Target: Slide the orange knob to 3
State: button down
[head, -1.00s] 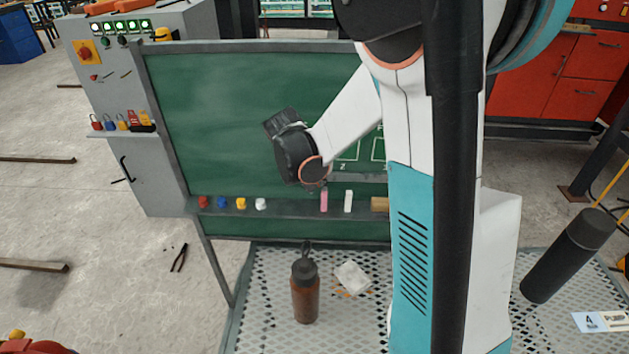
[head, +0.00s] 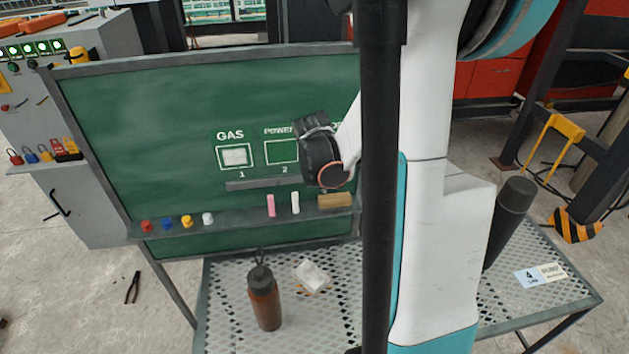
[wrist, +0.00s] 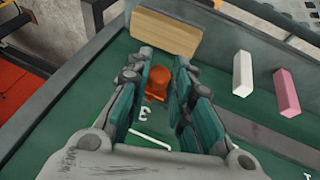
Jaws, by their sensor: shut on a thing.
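The orange knob (wrist: 158,80) sits on the green board (head: 130,120), between the fingers of my gripper (wrist: 160,70) in the wrist view. My gripper is shut on it. An upside-down 3 (wrist: 141,114) is painted right beside the knob. In the head view my gripper (head: 318,150) is against the board, right of the box marked 2 (head: 282,152), and hides the knob. The box marked 1 (head: 234,156), under GAS, is further left. A grey slide rail (head: 255,184) runs below the boxes, its right end hidden behind my gripper.
The ledge below holds a wooden block (head: 334,201), white chalk (head: 295,203), pink chalk (head: 271,205) and several coloured magnets. A brown bottle (head: 264,300) stands on the perforated table (head: 225,320). A dark cylinder (head: 510,215) is at the right.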

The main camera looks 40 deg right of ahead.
jog(key=shift+s+d, duration=0.1)
jog(key=shift+d, duration=0.05)
jog(key=c, duration=1.4)
grip_release()
jog(key=shift+d, duration=0.15)
jog(key=shift+a+r, duration=0.15)
jog(key=shift+a, duration=0.05)
jog(key=shift+v, duration=3.6)
